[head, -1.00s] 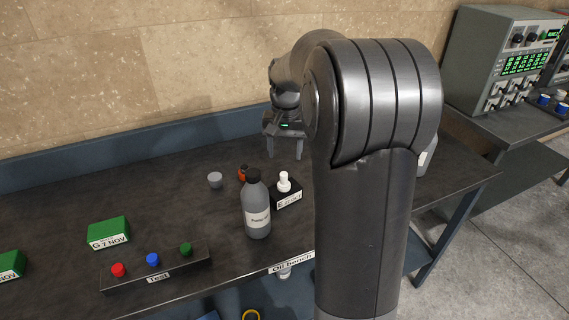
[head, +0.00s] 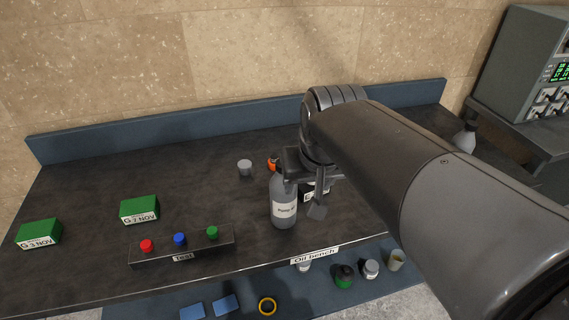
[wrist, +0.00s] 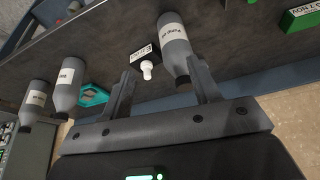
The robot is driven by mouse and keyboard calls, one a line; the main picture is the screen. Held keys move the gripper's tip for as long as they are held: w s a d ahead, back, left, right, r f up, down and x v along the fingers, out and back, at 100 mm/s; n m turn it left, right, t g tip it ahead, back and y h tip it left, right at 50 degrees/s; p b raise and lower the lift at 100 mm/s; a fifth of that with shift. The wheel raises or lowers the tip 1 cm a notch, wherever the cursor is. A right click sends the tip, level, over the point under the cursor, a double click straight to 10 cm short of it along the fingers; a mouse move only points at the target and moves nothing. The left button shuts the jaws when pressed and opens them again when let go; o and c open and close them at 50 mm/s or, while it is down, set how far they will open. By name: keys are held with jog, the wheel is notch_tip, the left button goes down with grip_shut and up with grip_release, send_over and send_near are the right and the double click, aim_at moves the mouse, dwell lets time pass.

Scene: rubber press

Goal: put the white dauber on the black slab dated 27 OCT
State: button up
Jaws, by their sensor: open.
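The white dauber (wrist: 147,68) shows in the wrist view, upright against the black slab (wrist: 143,52); it appears to stand on it. The slab's white label is too small to read the date surely. In the head view the slab (head: 314,191) is mostly hidden by my gripper, and the dauber is hidden. My gripper (head: 307,195) is open and low over the bench beside the slab. In the wrist view its two fingers (wrist: 164,85) are apart, with the dauber seen in the gap and nothing held.
A grey labelled bottle (head: 284,208) stands close by my gripper, near the right finger in the wrist view. Green slabs (head: 140,210) and a test strip with coloured buttons (head: 182,246) lie left. A grey cap (head: 244,167) and an orange item (head: 273,163) stand behind.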

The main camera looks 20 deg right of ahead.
jog(key=s+a+f+n+t, duration=0.1)
jog(key=s+f, duration=0.1)
jog(key=s, duration=0.3)
jog(key=shift+s+a, duration=0.25)
jog(key=shift+s, duration=0.1)
dwell(1.0)
